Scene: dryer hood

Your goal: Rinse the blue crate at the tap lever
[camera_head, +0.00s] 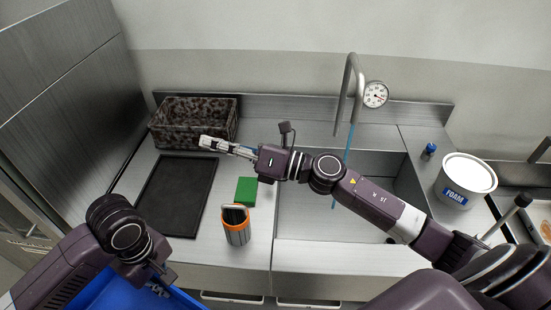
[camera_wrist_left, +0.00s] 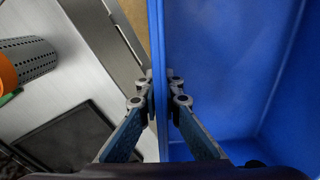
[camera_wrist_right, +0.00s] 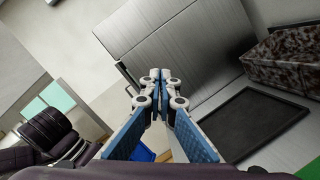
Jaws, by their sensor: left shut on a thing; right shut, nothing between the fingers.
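The blue crate (camera_head: 115,292) is at the lower left of the head view, partly cut off by the frame edge and covered by my left arm. My left gripper (camera_head: 160,278) is shut on its wall; the left wrist view shows the fingers (camera_wrist_left: 163,95) on both sides of the blue wall (camera_wrist_left: 215,70). The crate is in front of the counter. My right gripper (camera_head: 207,143) is shut and empty above the counter near the patterned box; its fingertips (camera_wrist_right: 160,78) meet in the right wrist view. A curved tap (camera_head: 349,75) stands behind the sink, with a blue stream (camera_head: 349,145) below it.
A patterned box (camera_head: 185,125), black tray (camera_head: 178,195), green block (camera_head: 246,190) and orange-rimmed perforated cup (camera_head: 237,228) are left of the sink (camera_head: 320,222). A FOAM tub (camera_head: 470,175) and knobbed rod (camera_head: 508,214) are on the right. My right arm crosses above the sink.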

